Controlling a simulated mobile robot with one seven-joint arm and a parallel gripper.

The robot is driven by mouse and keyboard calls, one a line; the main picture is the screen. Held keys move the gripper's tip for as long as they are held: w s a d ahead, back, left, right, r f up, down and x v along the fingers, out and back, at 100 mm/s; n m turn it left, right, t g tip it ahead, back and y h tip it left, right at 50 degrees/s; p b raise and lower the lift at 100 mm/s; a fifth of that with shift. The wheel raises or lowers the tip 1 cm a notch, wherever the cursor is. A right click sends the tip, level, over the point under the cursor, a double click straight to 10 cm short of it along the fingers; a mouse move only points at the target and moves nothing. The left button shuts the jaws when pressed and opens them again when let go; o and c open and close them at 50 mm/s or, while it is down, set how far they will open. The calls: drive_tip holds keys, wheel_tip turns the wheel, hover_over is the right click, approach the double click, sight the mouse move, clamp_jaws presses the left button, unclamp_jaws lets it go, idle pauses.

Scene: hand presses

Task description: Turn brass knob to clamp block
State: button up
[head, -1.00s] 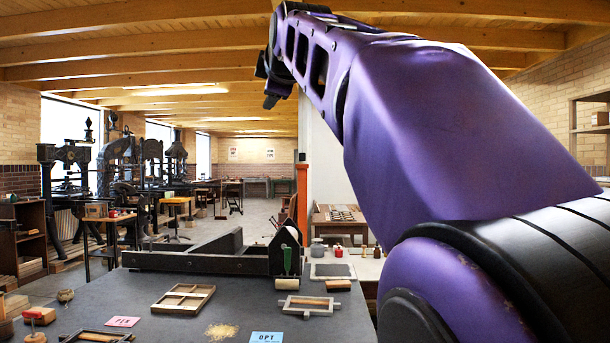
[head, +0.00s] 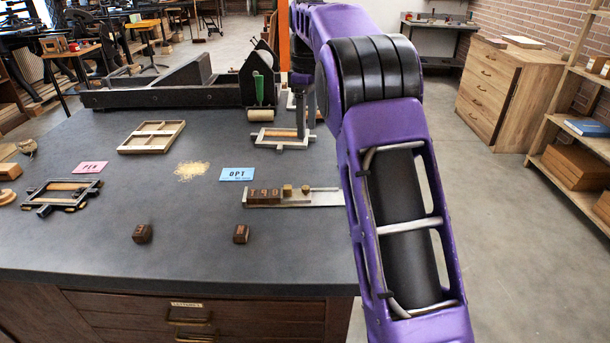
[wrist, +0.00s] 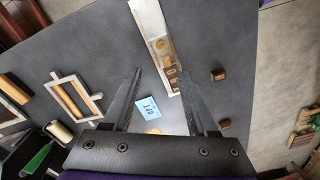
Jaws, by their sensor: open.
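A metal composing stick (head: 325,198) lies on the dark table in the head view, with dark type blocks (head: 264,196) at its left. A brass knob (head: 288,190) stands right of the blocks, and a second small brass piece (head: 305,189) is just beyond it. My gripper (head: 306,128) points down above the table, behind the stick. In the wrist view the open, empty fingers (wrist: 160,72) frame the lower end of the stick (wrist: 148,18); brass pieces (wrist: 160,44) lie beyond the tips. The right finger partly covers the blocks. I cannot tell the finger height.
Two loose wooden blocks (head: 142,233) (head: 241,234) lie near the table's front edge. A blue card (head: 238,174), a pink card (head: 89,167), a wooden tray (head: 152,136), a dark frame (head: 62,195) and a light frame (head: 275,138) with wood are around. The front middle of the table is mostly clear.

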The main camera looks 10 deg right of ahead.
sight(305, 187)
drive_tip(key=f+b, duration=0.1)
drive_tip(key=f, duration=0.7)
drive_tip(key=f+b, duration=0.2)
drive_tip(key=f, duration=0.7)
drive_tip(key=shift+s+a, duration=0.2)
drive_tip(key=shift+r, duration=0.1)
clamp_jaws()
